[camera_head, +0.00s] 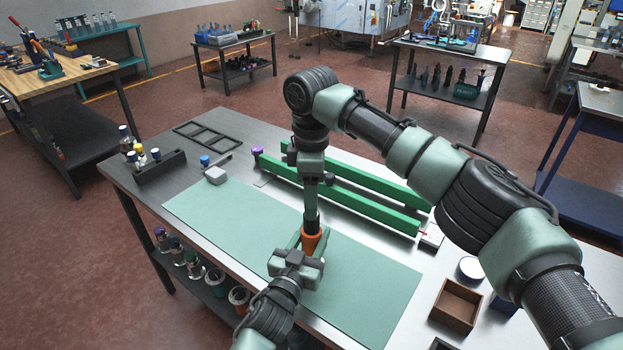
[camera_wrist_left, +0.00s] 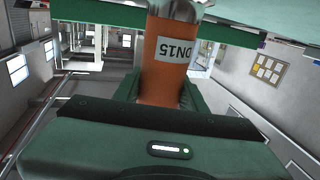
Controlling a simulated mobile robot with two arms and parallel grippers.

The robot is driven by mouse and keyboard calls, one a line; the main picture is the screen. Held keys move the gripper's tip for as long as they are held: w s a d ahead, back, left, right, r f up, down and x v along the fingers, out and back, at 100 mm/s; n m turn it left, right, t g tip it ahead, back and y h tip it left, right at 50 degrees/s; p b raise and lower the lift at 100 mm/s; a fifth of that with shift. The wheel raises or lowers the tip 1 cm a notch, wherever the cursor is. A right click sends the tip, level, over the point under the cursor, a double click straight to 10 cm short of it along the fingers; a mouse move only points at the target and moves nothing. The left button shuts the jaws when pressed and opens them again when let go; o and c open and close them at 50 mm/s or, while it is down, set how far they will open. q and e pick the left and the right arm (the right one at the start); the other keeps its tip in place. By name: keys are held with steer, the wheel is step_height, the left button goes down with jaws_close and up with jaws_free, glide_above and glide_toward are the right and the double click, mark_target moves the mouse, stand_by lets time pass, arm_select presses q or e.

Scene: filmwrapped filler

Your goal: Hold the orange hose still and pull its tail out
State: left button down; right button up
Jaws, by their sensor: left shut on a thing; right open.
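The orange hose (camera_head: 311,243) is upright over the green mat (camera_head: 363,283). It shows close up in the left wrist view (camera_wrist_left: 163,83), with a white "DN15" label and a metal collar at its upper end. My left gripper (camera_head: 310,243) is shut on the hose, its green fingers on either side of it. My right gripper (camera_head: 312,222) points straight down just above the hose. It is open, but its fingertips are small here, and I cannot tell whether they touch the hose. No tail of the hose can be made out.
Two long green bars (camera_head: 365,200) lie behind the grippers. A brown open box (camera_head: 457,304) is at right. The mat's left part is clear.

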mark_target(311, 229)
steer(key=shift+f, duration=3.1)
jaws_close()
